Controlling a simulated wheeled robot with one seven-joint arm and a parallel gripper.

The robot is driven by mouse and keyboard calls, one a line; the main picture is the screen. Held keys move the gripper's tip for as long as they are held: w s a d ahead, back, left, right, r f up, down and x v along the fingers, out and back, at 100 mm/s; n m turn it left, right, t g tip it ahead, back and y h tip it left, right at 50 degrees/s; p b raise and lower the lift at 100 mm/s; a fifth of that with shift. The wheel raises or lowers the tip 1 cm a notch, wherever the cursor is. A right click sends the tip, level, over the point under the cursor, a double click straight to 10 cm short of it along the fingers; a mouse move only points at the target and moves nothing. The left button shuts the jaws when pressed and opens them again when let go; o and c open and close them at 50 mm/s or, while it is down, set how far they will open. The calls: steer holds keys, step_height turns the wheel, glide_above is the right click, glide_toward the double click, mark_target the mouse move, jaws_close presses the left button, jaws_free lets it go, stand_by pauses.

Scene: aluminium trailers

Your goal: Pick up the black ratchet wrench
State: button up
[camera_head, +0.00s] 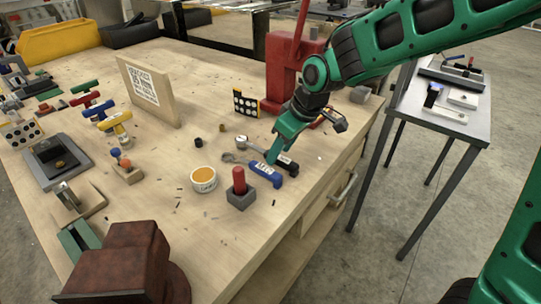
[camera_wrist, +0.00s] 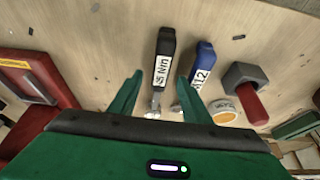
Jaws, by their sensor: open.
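The black ratchet wrench (camera_head: 287,163) lies on the wooden bench, with a silver ratchet head and a black handle. In the wrist view, its black handle (camera_wrist: 165,45), with a white "Nm" label, appears between the fingers. A blue-handled wrench (camera_head: 266,175) lies beside it; its "12" label shows in the wrist view (camera_wrist: 204,52). My gripper (camera_head: 273,157) is open and empty above the wrenches, pointing down. In the wrist view, my gripper (camera_wrist: 160,76) has one finger on each side of the black handle, the right finger near the blue wrench. Height above the bench is unclear.
A grey block with a red peg (camera_head: 240,190) and a round tape-like container (camera_head: 203,180) stand near the wrenches. A red press-like tool (camera_head: 290,65) stands behind my gripper. A dark red vise (camera_head: 125,265) is at the front. The bench's right edge is close.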

steer(key=shift+x, duration=1.1)
jaws_close()
